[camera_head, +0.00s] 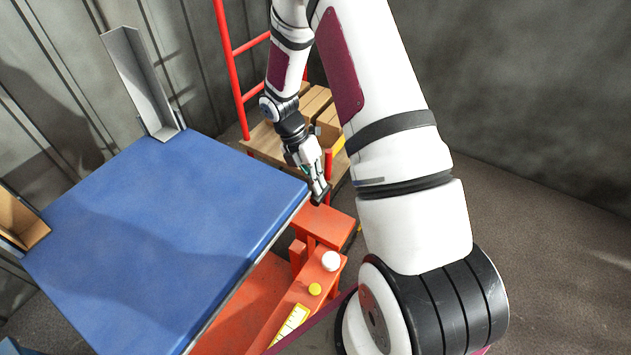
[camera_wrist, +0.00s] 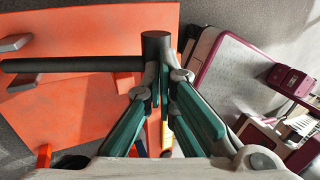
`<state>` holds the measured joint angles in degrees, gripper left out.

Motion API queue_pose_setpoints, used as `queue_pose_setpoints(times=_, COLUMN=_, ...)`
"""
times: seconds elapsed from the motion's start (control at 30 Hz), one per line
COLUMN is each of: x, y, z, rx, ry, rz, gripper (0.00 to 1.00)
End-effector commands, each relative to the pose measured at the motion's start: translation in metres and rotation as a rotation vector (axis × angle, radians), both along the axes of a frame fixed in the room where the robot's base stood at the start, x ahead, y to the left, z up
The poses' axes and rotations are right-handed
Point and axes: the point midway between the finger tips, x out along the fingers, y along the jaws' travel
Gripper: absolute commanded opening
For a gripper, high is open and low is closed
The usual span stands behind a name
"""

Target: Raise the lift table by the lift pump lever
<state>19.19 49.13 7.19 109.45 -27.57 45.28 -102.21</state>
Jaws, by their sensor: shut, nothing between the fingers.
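The lift table has a blue top (camera_head: 165,245) and an orange base (camera_head: 325,224), which also fills the left of the wrist view (camera_wrist: 85,115). A dark bar with a thick round end, apparently the pump lever (camera_wrist: 80,64), lies across the orange base in the wrist view. My gripper (camera_head: 319,196) is shut and empty beside the blue top's right corner, above the orange end. In the wrist view my fingertips (camera_wrist: 163,78) are at the thick end of the bar. They look close to it, but I cannot tell whether they touch. The lever is not clearly visible in the head view.
A white knob (camera_head: 331,261) and a yellow knob (camera_head: 315,289) sit on the orange base. A red-framed cart (camera_head: 237,75) with wooden boxes (camera_head: 313,102) stands behind my gripper. A grey metal channel (camera_head: 145,85) stands at the blue top's far edge. Floor at right is clear.

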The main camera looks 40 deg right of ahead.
Motion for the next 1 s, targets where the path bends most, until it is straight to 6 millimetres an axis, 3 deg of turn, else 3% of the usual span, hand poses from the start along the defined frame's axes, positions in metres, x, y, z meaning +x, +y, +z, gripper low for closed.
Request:
queue_pose_setpoints(times=0.37, x=-0.014, y=-0.006, z=-0.019, rx=0.048, ry=-0.115, rz=-0.001, gripper=0.0)
queue_pose_setpoints(times=0.73, x=-0.031, y=-0.012, z=-0.071, rx=0.091, ry=-0.216, rz=0.0, gripper=0.0)
queue_pose_setpoints(times=1.0, x=-0.033, y=-0.014, z=-0.077, rx=0.089, ry=-0.213, rz=-0.002, gripper=0.0)
